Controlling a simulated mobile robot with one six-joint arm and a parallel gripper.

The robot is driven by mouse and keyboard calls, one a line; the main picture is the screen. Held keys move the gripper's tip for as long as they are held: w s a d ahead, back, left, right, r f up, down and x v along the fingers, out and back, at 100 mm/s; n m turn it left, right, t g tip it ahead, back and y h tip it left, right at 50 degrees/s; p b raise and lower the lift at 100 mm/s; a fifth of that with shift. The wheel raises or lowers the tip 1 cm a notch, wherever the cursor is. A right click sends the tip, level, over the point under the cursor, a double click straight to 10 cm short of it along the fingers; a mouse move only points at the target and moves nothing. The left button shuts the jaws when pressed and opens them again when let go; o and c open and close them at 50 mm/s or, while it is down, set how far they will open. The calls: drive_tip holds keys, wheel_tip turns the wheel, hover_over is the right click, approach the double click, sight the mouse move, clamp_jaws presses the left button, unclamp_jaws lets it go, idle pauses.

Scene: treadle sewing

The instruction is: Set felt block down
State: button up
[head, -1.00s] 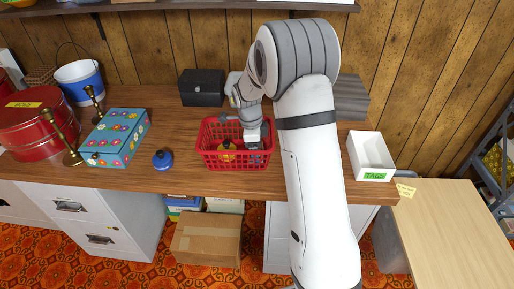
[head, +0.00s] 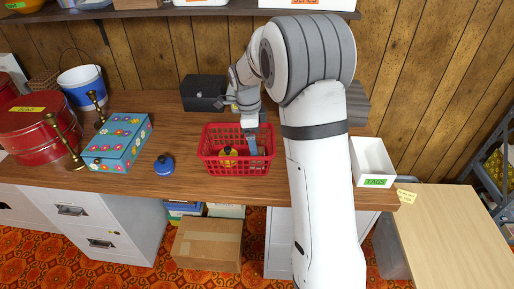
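A red plastic basket (head: 206,160) stands near the front of the wooden table. My gripper (head: 251,135) points down over its right half, with its tip at or just inside the basket. A narrow grey-blue piece shows below the gripper; I cannot tell whether it is a finger or part of a held felt block. The fingers are too small to tell open from shut. A yellow item with a dark top (head: 228,154) lies inside the basket, to the left of my gripper. No felt block can be picked out for certain.
Further left are a flowered box (head: 118,142), brass candlesticks and red tins. A white TAGS tray (head: 372,160) is at the right. Bare table lies between bottle and basket.

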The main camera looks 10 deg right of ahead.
drive_tip(key=s+r+n+t, duration=0.1)
drive_tip(key=s+r+n, duration=0.85)
drive_tip(key=s, duration=0.25)
drive_tip(key=s+f+n+t+y, duration=0.1)
drive_tip(key=s+n, duration=1)
drive_tip(key=s, duration=0.5)
drive_tip(key=shift+a+n+t, duration=0.25)
drive_tip(key=shift+n+t, duration=0.05)
drive_tip(key=shift+n, duration=0.05)
wheel_tip(320, 180, up, 7)
drive_tip(key=p, duration=0.6)
drive_tip(key=shift+s+p, duration=0.15)
drive_tip(key=shift+p, duration=0.25)
